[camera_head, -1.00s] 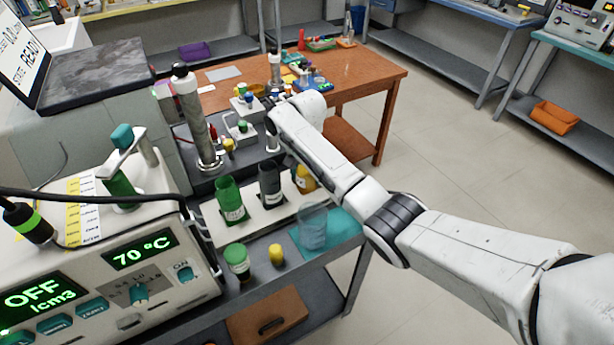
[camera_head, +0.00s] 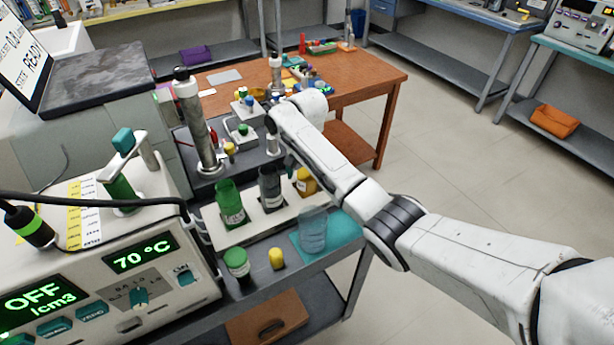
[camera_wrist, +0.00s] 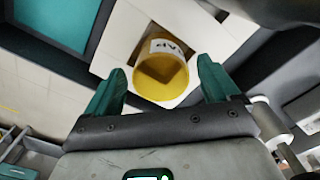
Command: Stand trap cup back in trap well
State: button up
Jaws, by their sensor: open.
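The yellow trap cup (camera_head: 306,182) is at the right end of a white rack (camera_head: 240,232), beside a dark grey cup (camera_head: 270,187) and a green cup (camera_head: 229,204). In the wrist view the trap cup (camera_wrist: 162,74) shows its open mouth and part of a label. It looks tilted, next to a dark square opening in the white rack; I cannot tell whether its base is in the well. My gripper (camera_wrist: 160,82) is open, one teal finger on either side of the cup with gaps visible. In the head view my arm mostly hides the gripper.
A clear beaker (camera_head: 313,232) stands on a teal mat (camera_head: 343,233) in front of the rack. A green-lidded jar (camera_head: 237,262) and a small yellow piece (camera_head: 277,257) stand nearby. A tall metal post (camera_head: 196,120) rises behind the rack. The instrument box (camera_head: 120,265) is at left.

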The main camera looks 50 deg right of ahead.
aim_at(307, 174)
notch_tip(307, 174, up, 11)
jog(key=p, duration=0.2)
jog(key=shift+f, duration=0.1)
dwell(2.5)
